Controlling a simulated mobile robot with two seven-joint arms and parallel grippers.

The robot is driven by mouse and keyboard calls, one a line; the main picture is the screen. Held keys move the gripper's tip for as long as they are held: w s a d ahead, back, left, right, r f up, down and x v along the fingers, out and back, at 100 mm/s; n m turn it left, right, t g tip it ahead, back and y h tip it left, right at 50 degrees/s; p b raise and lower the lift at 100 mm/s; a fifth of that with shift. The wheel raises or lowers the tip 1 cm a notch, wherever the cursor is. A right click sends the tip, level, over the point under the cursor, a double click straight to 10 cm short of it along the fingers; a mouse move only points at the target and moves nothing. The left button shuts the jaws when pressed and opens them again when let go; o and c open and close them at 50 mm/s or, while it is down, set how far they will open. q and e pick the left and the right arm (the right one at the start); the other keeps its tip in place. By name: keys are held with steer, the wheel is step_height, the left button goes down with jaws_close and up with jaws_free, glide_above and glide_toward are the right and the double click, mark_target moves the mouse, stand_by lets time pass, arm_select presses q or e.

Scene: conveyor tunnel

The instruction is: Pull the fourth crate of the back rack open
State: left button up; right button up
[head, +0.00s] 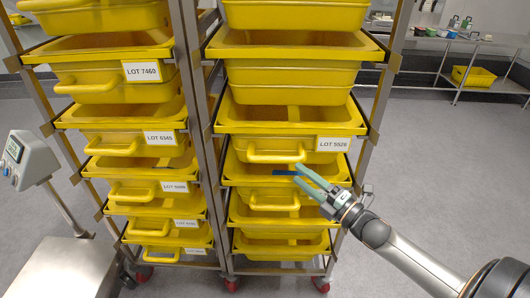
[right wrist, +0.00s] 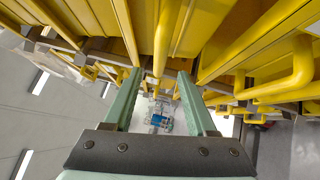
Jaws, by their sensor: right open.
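Two steel racks hold yellow crates in the head view; I cannot tell which the task calls the back rack. In the right rack (head: 211,108), the crate labelled LOT 5528 (head: 231,141) has a front handle (head: 272,157). The crate below it (head: 240,174) has a lower handle (head: 274,203). My right gripper (head: 296,172) is open, its two grey-green fingers in front of that lower crate's rim. In the right wrist view the fingers (right wrist: 160,76) are apart, with a yellow bar (right wrist: 164,35) seen between and beyond them. I cannot tell whether they touch it. My left gripper is out of view.
The left rack (head: 194,75) holds several labelled yellow crates with handles. A steel table (head: 460,40) with a yellow crate (head: 474,76) underneath is at the back right. The grey floor (head: 440,150) right of the racks is clear.

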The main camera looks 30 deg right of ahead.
glide_toward(271, 153)
steer(key=w+a+r, duration=0.5)
steer(key=shift+w+r, duration=0.15)
steer(key=shift+r, duration=0.05)
jaws_close()
stand_by(0.5)
stand_by(1.0)
